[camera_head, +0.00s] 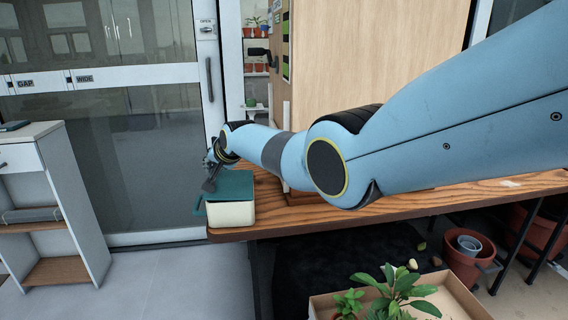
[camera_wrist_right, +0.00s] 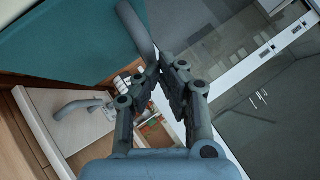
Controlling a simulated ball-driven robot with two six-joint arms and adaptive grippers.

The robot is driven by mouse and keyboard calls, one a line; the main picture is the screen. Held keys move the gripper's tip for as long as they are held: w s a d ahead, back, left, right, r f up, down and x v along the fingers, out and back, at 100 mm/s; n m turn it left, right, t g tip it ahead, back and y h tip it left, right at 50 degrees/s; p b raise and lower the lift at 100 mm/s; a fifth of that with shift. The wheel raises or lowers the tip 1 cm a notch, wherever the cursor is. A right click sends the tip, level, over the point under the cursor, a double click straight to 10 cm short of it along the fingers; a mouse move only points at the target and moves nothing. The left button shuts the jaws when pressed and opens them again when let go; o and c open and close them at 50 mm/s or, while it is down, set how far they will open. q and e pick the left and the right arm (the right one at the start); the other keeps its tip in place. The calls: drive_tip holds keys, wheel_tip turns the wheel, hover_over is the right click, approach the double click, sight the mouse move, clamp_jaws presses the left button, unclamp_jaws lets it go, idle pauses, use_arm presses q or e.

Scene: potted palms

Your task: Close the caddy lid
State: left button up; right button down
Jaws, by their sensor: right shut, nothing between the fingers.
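The caddy (camera_head: 231,215) is a cream box at the left end of the wooden table. Its teal lid (camera_head: 238,183) shows above the box; I cannot tell whether it is fully down. A small teal piece sticks out at its left side. My right gripper (camera_head: 209,185) is at the left edge of the lid, and I cannot tell whether it touches it. In the right wrist view the gripper (camera_wrist_right: 161,66) has its fingertips together with nothing between them, and the teal lid (camera_wrist_right: 70,38) fills the upper left. My left gripper is not in view.
The wooden table (camera_head: 400,200) runs to the right, with a large wooden panel (camera_head: 375,60) standing at its back. A white shelf unit (camera_head: 75,200) stands at the left, with open floor between. A planter box (camera_head: 460,295) and terracotta pots (camera_head: 470,268) are below the table.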

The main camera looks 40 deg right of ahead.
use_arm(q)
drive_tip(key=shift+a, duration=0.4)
